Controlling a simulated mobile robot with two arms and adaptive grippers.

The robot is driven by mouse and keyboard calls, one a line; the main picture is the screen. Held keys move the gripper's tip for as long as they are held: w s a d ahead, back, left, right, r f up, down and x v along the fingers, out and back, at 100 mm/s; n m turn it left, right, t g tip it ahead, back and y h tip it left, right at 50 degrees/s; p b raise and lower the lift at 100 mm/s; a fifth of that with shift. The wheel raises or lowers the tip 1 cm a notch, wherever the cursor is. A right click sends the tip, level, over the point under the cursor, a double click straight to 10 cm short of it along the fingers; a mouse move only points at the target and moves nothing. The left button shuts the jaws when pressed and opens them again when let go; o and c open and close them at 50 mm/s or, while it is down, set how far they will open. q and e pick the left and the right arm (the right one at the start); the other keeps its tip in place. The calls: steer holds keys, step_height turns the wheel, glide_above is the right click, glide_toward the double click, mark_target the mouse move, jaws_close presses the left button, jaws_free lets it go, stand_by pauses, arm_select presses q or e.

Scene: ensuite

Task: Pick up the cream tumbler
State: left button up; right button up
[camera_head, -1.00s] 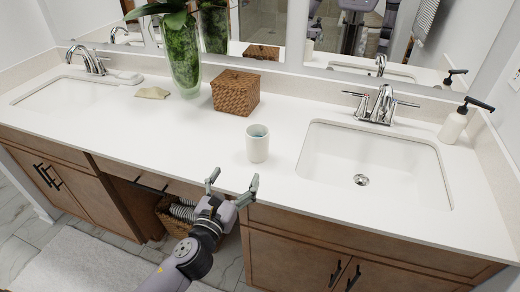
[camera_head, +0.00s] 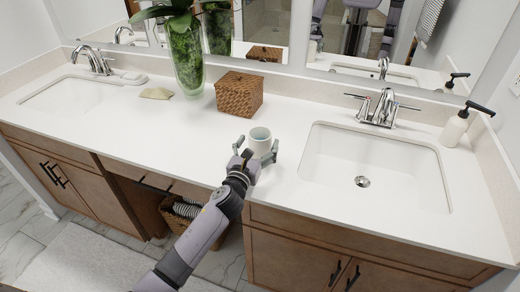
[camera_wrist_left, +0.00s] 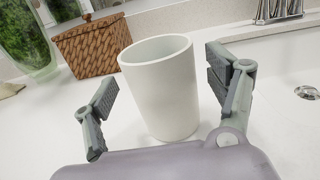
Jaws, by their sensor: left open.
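The cream tumbler (camera_head: 260,138) stands upright on the white counter, left of the right-hand sink. It also shows large in the left wrist view (camera_wrist_left: 162,90). My left gripper (camera_head: 256,152) is open, with one finger on each side of the tumbler. In the left wrist view the gripper (camera_wrist_left: 165,100) has visible gaps between both fingers and the tumbler's wall. The lower front of the tumbler is hidden by my gripper in the head view. My right gripper is not in view.
A brown wicker box (camera_head: 239,94) stands behind the tumbler, slightly left. A glass vase with greenery (camera_head: 187,62) is farther left, beside a folded cloth (camera_head: 156,93). The right sink basin (camera_head: 375,165) and faucet (camera_head: 382,108) lie to the right. Clear counter lies left of the tumbler.

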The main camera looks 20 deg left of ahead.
arm_select(q)
steer(key=shift+w+d, duration=0.1)
steer(key=shift+w, duration=1.1)
steer(key=shift+c, duration=0.4)
steer(key=c, duration=1.5)
